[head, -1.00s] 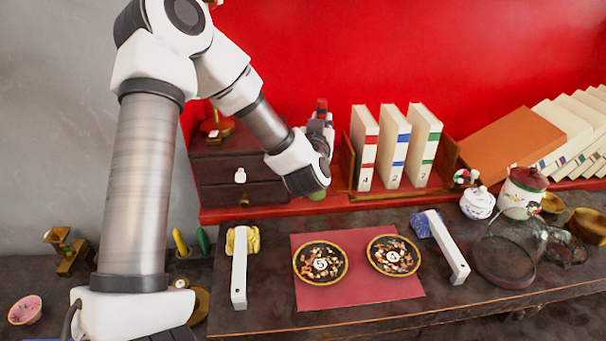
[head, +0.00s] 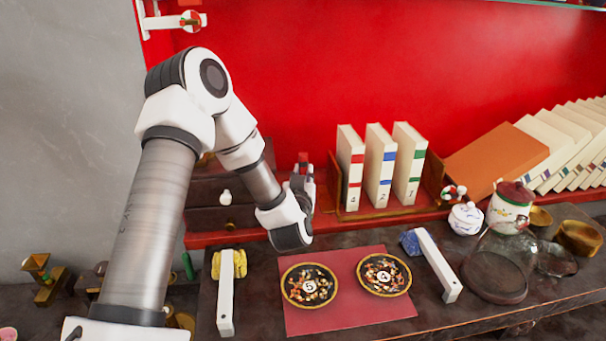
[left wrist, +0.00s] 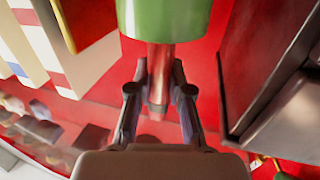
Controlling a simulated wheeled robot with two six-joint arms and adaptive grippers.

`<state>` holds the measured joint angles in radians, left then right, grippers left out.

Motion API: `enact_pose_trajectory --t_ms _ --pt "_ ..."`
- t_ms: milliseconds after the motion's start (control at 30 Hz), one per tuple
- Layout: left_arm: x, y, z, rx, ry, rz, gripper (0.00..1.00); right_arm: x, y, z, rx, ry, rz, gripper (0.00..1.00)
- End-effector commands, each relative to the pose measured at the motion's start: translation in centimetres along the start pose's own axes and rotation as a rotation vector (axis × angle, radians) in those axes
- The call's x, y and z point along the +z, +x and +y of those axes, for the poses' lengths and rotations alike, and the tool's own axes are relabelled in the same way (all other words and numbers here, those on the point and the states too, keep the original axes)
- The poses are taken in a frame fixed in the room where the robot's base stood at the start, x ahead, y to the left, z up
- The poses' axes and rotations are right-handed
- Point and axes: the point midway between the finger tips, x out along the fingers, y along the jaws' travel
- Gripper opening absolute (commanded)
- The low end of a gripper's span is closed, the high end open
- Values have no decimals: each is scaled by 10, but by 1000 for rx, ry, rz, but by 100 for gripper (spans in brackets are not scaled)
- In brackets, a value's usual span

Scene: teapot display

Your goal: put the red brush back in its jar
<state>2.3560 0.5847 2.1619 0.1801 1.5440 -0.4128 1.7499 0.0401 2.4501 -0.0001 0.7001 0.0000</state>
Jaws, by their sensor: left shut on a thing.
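My left gripper (head: 303,182) is in front of the red wall, left of the standing books. It is shut on the red brush, whose red end (head: 303,158) rises above the fingers. In the left wrist view the fingers (left wrist: 160,78) close around the brush's red shaft (left wrist: 157,90). The green jar (left wrist: 165,18) shows right beside the shaft at the top of that view. I cannot tell whether the shaft is inside the jar or only in line with it. In the head view the gripper hides the jar. My right gripper is not in view.
Books (head: 377,165) stand close to the right of the gripper, and a dark drawer chest (head: 208,205) stands to its left. Two dishes (head: 310,285) (head: 385,275) sit on a red mat (head: 345,318) in front. A glass dome (head: 500,262) stands at right.

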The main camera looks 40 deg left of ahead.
Motion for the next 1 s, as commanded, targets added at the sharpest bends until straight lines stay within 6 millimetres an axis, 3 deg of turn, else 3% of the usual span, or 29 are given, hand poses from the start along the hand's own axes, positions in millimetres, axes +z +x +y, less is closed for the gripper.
enact_pose_trajectory --t_ms 67,100,167,567,667,933,1000 --pt "4 0 0 0 0 0 0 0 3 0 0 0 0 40" --pt "4 0 0 0 0 0 23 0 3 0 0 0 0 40" --pt "3 0 0 0 0 0 44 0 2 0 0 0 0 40" --pt "0 -4 0 1 0 -1 44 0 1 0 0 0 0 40" --pt "2 -20 1 2 0 -2 44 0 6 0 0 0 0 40" --pt "4 -97 1 6 5 -1 44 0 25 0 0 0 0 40" --pt "-11 -104 0 -1 9 -6 44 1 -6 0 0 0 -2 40"
